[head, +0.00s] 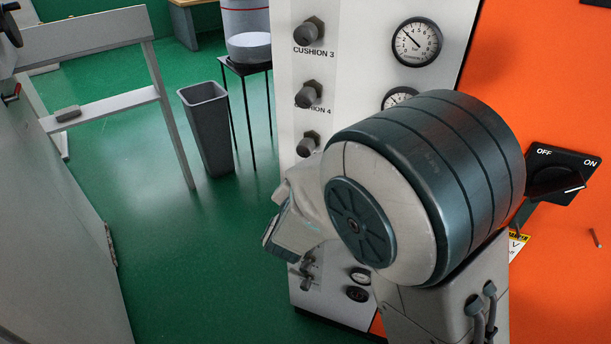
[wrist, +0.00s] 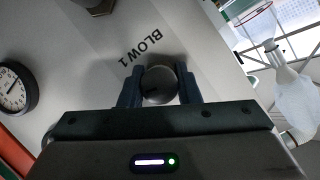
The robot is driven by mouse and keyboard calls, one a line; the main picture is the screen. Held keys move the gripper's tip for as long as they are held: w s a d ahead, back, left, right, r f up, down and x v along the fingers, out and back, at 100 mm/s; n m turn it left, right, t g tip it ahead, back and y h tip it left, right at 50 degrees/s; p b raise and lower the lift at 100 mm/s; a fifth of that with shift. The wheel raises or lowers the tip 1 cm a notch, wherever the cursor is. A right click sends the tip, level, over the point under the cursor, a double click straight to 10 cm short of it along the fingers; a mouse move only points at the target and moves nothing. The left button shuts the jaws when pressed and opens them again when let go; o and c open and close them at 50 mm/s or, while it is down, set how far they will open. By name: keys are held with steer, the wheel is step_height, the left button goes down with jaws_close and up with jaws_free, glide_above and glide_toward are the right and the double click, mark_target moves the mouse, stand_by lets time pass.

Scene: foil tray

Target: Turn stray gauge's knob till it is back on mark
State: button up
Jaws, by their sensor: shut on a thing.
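In the wrist view my gripper (wrist: 159,90) is shut on a dark round knob (wrist: 158,84), one finger on each side. The panel print beside this knob reads BLOW 1. A round white gauge (wrist: 14,88) with a dark rim is at the left edge of the wrist view; its needle is too small there to read surely against any mark. In the head view my arm hides the held knob and the panel around it. An upper gauge (head: 417,42) shows clearly, and a second gauge (head: 399,97) is partly covered by my arm.
The pale panel (head: 362,25) carries other knobs: CUSHION 3 (head: 310,32), CUSHION 4 (head: 309,95) and one below (head: 308,144). A black OFF/ON switch (head: 560,172) is on the orange face at right. A grey bin (head: 207,125) stands on open green floor at left.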

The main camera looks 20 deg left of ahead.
steer(key=n+p, duration=0.1)
steer(key=p, duration=0.2)
steer(key=n+h+p, duration=0.1)
steer(key=p, duration=0.2)
steer(key=n+h+p, duration=0.1)
steer(key=p, duration=0.2)
steer(key=shift+r+n+g+p, duration=0.3)
steer(key=shift+r+n+g, duration=0.1)
steer(key=n+h+p, duration=0.1)
steer(key=p, duration=0.3)
steer(key=shift+a+f+n+h, duration=0.1)
steer(key=shift+f+n+h, duration=0.05)
steer(key=shift+n+h, duration=0.25)
steer(key=shift+f+n+p, duration=0.15)
steer(key=shift+n+p, duration=0.25)
steer(key=shift+p, duration=0.3)
steer(key=shift+h, duration=0.3)
steer(key=o, duration=1)
steer(key=shift+s, duration=0.1)
steer(key=v, duration=1.3)
steer(key=shift+s+a+b, duration=0.1)
steer(key=shift+s+b, duration=0.15)
steer(key=shift+b, duration=0.15)
